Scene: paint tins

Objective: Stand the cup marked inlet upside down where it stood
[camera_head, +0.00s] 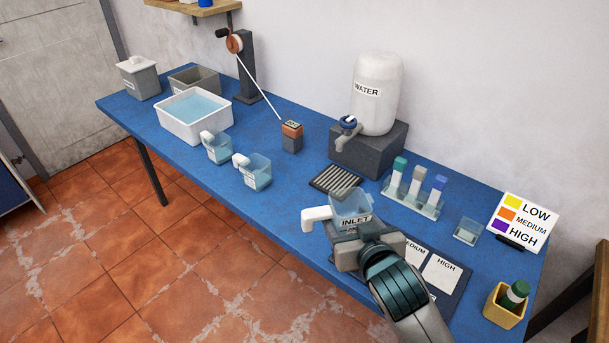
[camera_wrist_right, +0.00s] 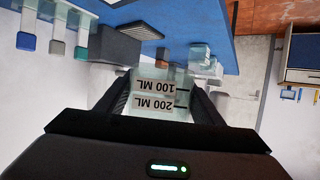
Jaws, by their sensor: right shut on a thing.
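The clear cup marked INLET (camera_head: 352,212) has a white handle (camera_head: 316,214) pointing left in the head view. Its INLET label reads the right way up there, so the cup looks upright. My right gripper (camera_head: 362,240) is shut on it from the front. In the right wrist view the cup (camera_wrist_right: 156,92) sits between the fingers, with 100 ML and 200 ML marks facing the camera. That view has the table at the top. The cup is over the far left part of a dark mat (camera_head: 447,292); any gap under it is hidden. My left gripper is not in view.
Two handled cups (camera_head: 217,147) (camera_head: 257,171) stand left of a ribbed rack (camera_head: 335,181). A water tank (camera_head: 376,95) stands behind. A tube stand (camera_head: 411,199), small clear box (camera_head: 468,231), colour card (camera_head: 522,222) and yellow pot (camera_head: 504,304) are right. A basin (camera_head: 194,128) is far left.

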